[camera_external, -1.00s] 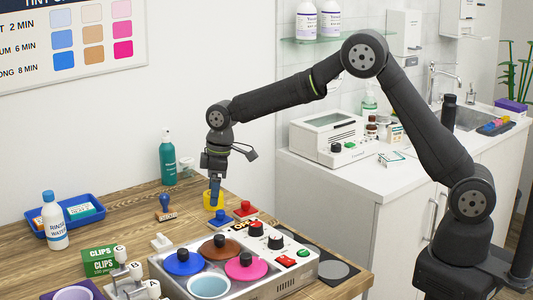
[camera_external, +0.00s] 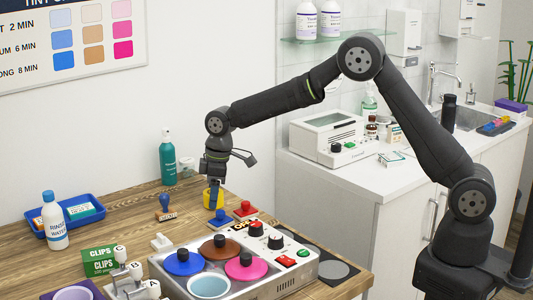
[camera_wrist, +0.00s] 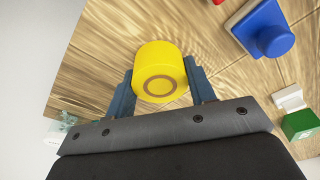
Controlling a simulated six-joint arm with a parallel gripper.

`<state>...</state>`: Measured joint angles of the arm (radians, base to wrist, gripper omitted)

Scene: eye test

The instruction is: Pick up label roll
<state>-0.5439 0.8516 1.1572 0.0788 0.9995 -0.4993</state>
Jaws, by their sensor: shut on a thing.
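The label roll is a yellow cylinder (camera_external: 220,197) with a brownish ring on its end face. It stands on the wooden table near the back edge, behind the blue and red knobbed pieces. In the wrist view the roll (camera_wrist: 158,60) sits between the two blue-grey fingers. My gripper (camera_external: 213,190) points down at the roll, with its fingers shut on both sides of it; the gripper also shows in the wrist view (camera_wrist: 159,82). Part of the roll is hidden behind a finger in the external view. I cannot see a clear gap under the roll.
A blue knobbed piece (camera_external: 219,218) and a red one (camera_external: 245,209) stand close in front. The pot warmer (camera_external: 250,283) is nearer the camera. A blue stamp (camera_external: 166,205) and a teal bottle (camera_external: 167,160) stand to the left. Bare wood lies between them.

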